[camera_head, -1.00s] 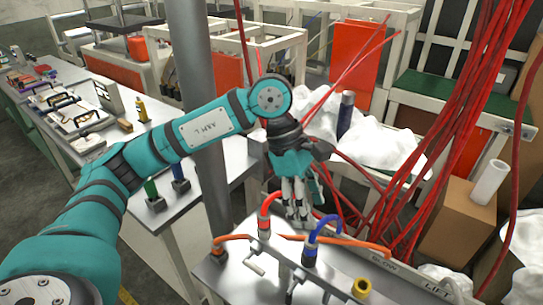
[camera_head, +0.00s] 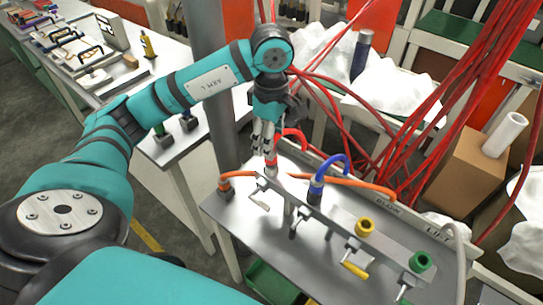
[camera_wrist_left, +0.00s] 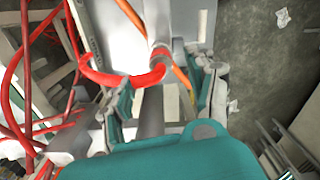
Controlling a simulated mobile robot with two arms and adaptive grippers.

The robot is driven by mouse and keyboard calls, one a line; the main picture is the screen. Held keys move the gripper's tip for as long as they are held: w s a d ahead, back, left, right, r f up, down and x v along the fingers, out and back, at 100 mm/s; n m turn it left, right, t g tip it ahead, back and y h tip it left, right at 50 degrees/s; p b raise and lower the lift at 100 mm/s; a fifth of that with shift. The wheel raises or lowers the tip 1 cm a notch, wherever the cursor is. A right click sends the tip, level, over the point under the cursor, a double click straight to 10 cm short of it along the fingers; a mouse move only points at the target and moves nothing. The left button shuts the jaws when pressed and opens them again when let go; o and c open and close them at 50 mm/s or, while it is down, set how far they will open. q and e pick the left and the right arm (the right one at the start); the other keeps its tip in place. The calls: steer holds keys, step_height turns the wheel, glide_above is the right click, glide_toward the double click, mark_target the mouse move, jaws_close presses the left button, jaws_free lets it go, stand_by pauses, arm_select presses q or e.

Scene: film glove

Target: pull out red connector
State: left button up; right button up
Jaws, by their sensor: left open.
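The red connector (camera_head: 271,161) stands upright on the metal panel, with a curved red hose (camera_head: 293,134) from its top. My left gripper (camera_head: 263,149) is open and right at it, its fingers pointing down. In the left wrist view the red hose bends over into the connector (camera_wrist_left: 159,55), which shows ahead between the spread fingers (camera_wrist_left: 165,88). Whether a finger touches it I cannot tell. My right gripper is not in view.
An orange hose (camera_head: 350,181) runs along the panel (camera_head: 228,208) by the blue connector (camera_head: 316,190). Yellow (camera_head: 365,227) and green (camera_head: 420,261) connectors stand farther right. Red cables (camera_head: 440,120) hang behind, and a grey post (camera_head: 222,135) stands left.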

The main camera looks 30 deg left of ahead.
arm_select(q)
step_height(320, 180, down, 7)
steer(key=shift+r+p, duration=0.15)
steer(key=shift+p, duration=0.35)
jaws_close()
